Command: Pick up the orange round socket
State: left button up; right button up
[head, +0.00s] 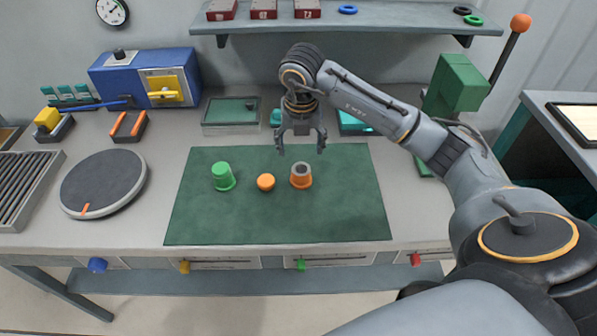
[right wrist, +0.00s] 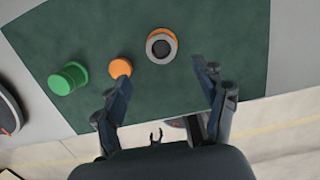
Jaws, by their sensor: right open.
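The orange round socket (head: 301,175), an orange cup shape with a grey ring and dark hollow on top, stands upright on the green mat (head: 345,215). In the right wrist view the socket (right wrist: 161,46) lies beyond the fingertips, between their directions. My right gripper (head: 300,148) is open and empty, pointing down above and slightly behind the socket, apart from it. Its two fingers also show in the right wrist view (right wrist: 162,77). My left gripper is not in view.
A small orange round piece (head: 265,182) and a green round piece (head: 222,176) stand left of the socket on the mat. A grey turntable (head: 103,183) is further left. A shelf (head: 360,20) hangs behind. The mat's front and right are clear.

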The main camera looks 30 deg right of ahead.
send_over(301, 171)
jog(key=f, duration=0.4)
jog(key=shift+s+a+f+p, duration=0.25)
jog(key=shift+s+a+p, duration=0.05)
jog(key=shift+a+p, duration=0.05)
jog(key=shift+d+f+p, duration=0.1)
jog(key=shift+f+p, duration=0.5)
jog(key=shift+f, duration=0.35)
jog(key=f, duration=0.2)
jog(key=f+p, duration=0.1)
jog(key=shift+w+d+f, duration=0.2)
jog(key=shift+d+f, duration=0.05)
jog(key=shift+f, duration=0.2)
jog(key=c, duration=1.2)
grip_shut()
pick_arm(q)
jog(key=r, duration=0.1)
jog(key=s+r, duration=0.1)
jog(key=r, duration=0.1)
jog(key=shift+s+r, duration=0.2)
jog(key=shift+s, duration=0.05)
pick_arm(e)
jog(key=shift+w, duration=0.1)
